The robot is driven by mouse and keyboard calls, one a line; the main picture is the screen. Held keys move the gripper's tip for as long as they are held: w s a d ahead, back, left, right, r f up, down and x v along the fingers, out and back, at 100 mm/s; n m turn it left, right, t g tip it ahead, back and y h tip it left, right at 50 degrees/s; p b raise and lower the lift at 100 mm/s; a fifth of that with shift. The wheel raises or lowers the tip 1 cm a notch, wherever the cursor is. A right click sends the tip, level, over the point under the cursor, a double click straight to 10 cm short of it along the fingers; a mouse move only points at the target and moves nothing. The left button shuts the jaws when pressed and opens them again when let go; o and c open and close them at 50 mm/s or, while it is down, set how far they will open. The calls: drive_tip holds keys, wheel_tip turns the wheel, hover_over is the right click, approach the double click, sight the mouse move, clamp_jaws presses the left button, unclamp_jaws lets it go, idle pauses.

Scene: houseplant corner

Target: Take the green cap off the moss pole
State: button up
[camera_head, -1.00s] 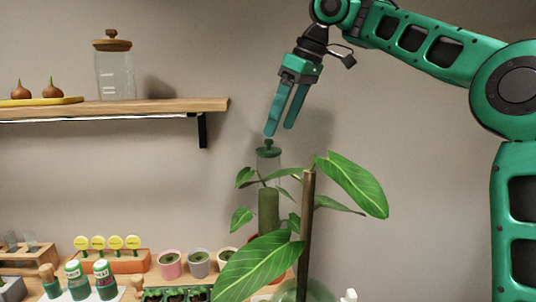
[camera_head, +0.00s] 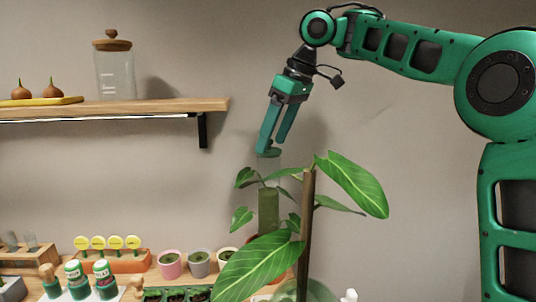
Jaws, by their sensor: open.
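The moss pole (camera_head: 268,208) stands upright among green leaves, with a clear tube-like section (camera_head: 268,168) at its top. The green cap (camera_head: 269,153) sits on top of that section, its knob now hidden by my gripper's fingers. My gripper (camera_head: 271,146) points down from above and is open, its fingertips at the height of the cap. I cannot tell whether the fingers touch it.
A large-leaved plant on a brown stake (camera_head: 307,230) stands to the right of the pole. A wooden shelf (camera_head: 150,106) with a glass jar (camera_head: 115,72) is at upper left. Small pots (camera_head: 199,263) and bottles (camera_head: 105,278) fill the lower left.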

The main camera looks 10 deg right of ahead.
drive_tip(key=shift+w+a+f, duration=0.15)
drive_tip(key=shift+a+f, duration=0.05)
drive_tip(key=shift+f, duration=0.45)
drive_tip(key=c, duration=1.1)
drive_tip(key=shift+r, duration=0.15)
